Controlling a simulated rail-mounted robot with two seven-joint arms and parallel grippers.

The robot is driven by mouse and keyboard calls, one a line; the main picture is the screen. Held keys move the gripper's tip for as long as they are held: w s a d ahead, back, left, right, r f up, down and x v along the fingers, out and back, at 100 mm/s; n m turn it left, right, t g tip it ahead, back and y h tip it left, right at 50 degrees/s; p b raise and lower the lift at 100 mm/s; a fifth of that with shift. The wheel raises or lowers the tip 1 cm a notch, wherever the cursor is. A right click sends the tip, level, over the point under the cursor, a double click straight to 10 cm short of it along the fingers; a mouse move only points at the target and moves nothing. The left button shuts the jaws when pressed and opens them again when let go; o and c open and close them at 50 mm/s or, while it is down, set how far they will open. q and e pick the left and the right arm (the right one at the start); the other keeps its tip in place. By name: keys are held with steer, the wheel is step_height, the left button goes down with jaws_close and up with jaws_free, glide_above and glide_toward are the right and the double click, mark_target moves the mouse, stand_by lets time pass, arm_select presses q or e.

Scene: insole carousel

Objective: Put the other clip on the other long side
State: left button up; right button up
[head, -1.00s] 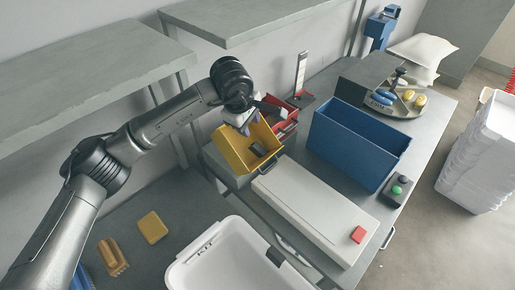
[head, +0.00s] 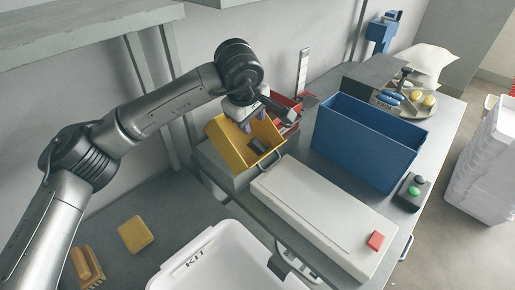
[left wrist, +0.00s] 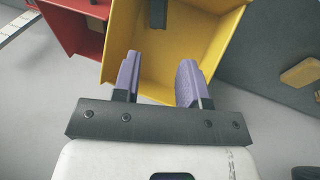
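A yellow bin (head: 218,133) stands open on a grey block at the back of the bench; it also fills the upper middle of the left wrist view (left wrist: 212,18). A dark clip (left wrist: 158,12) lies in it and shows at the top edge of the wrist view, partly cut off. My left gripper (left wrist: 160,82) is open over the bin, its purple fingers apart with nothing between them. The clip is beyond the fingertips. A white tub marked KIT (head: 190,262) is at the bottom, with a dark clip (head: 279,267) on its right rim. My right gripper is not in view.
A red bin (head: 291,106) stands beside the yellow one. A white case (head: 315,212) with a red block (head: 376,241) lies in front. A tall blue box (head: 365,145), a button box (head: 411,192) and a round tray (head: 425,109) are to the right. A yellow block (head: 136,234) lies left.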

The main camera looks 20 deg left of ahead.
mark_target(256, 142)
arm_select(q)
steer(key=b+x, duration=0.1)
steer(key=x, duration=0.6)
steer(key=shift+b, duration=0.4)
steer(key=shift+b+x, duration=1.25)
steer(key=shift+x, duration=1.25)
steer(key=shift+w, duration=0.1)
jaws_close()
